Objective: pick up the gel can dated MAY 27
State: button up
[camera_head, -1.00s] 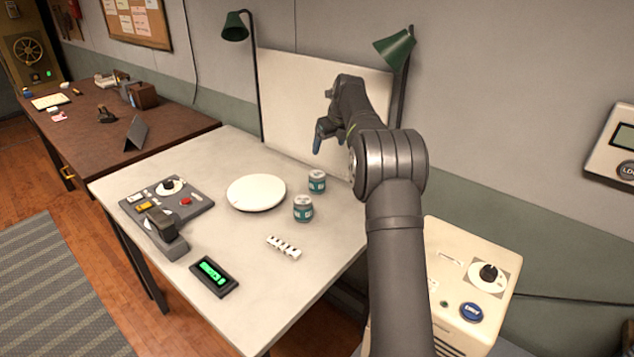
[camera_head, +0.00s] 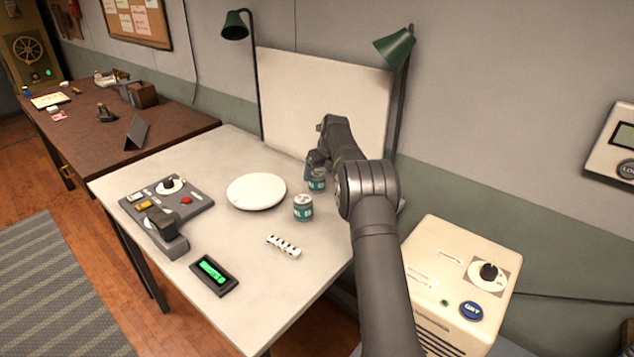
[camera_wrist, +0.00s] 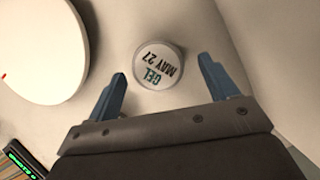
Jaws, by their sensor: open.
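The gel can (camera_wrist: 159,65) marked "GEL MAY 27" stands upright on the table, its lid seen from above in the wrist view. In the head view this appears to be the rear teal can (camera_head: 317,181), partly hidden by my gripper (camera_head: 314,160). My gripper is open in the wrist view (camera_wrist: 163,82), with one blue finger on each side of the can's near edge and gaps to it. It holds nothing. A second teal can (camera_head: 303,208) stands nearer the front; its date cannot be read.
A round white plate (camera_head: 256,191) lies left of the cans and also shows in the wrist view (camera_wrist: 38,45). A white slotted rack (camera_head: 284,246), a dark control panel (camera_head: 166,203) and a green-lit display (camera_head: 213,275) are on the table. A white backboard (camera_head: 322,100) stands behind.

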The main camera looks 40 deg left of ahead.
aim_at(318, 173)
jog(key=x, duration=0.3)
jog(key=shift+a+f, duration=0.15)
jog(key=shift+f, duration=0.1)
jog(key=c, duration=1.1)
